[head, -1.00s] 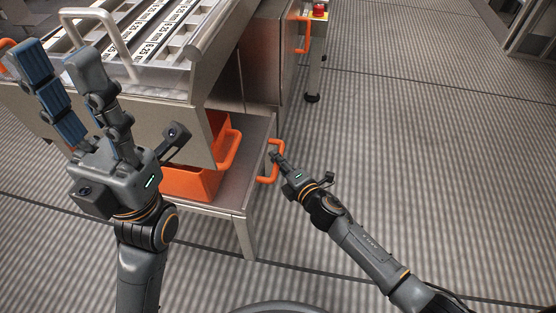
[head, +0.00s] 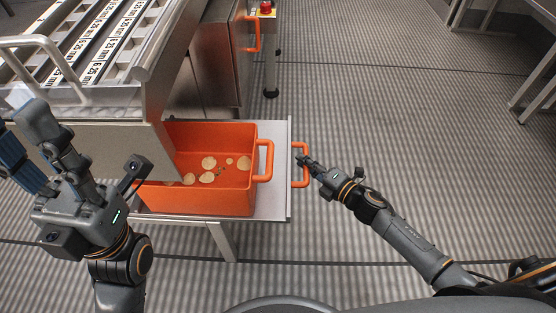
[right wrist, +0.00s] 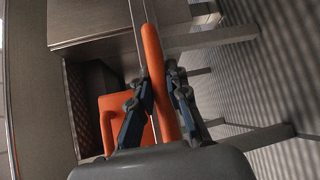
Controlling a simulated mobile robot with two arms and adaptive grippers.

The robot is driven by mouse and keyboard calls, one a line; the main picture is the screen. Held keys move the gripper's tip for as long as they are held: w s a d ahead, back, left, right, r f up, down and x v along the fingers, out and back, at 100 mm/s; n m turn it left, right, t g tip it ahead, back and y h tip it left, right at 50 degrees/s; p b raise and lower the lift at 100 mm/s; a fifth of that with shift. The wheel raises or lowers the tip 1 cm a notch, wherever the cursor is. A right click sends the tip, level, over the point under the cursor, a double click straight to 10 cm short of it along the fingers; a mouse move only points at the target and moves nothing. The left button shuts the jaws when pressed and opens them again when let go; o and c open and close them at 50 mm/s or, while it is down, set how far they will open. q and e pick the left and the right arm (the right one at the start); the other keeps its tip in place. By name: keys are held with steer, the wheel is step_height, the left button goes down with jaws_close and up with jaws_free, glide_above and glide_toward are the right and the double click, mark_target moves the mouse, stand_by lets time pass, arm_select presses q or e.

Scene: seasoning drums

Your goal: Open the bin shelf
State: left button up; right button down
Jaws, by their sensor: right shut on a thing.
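The bin shelf (head: 272,207) is a flat grey metal shelf, pulled out to the right from under the machine. An orange bin (head: 205,200) stands on it with several pale round chips inside. The shelf's orange handle (head: 299,181) is on its right edge. My right gripper (head: 304,160) is shut on this handle; the right wrist view shows the handle bar (right wrist: 158,80) between the two fingers. My left gripper (head: 25,145) is at the left, raised in front of the machine, fingers spread and empty.
The machine (head: 110,75) with labelled slats and a metal rail stands at the upper left. A cabinet door with another orange handle (head: 253,35) is behind the shelf. A red button (head: 266,7) tops a stand. The striped floor (head: 400,120) to the right is clear.

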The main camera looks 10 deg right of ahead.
steer(key=s+d, duration=0.3)
steer(key=d, duration=1)
steer(key=shift+s+d, duration=0.3)
steer(key=c, duration=1.3)
jaws_free()
steer(key=shift+s, duration=0.1)
steer(key=v, duration=1.2)
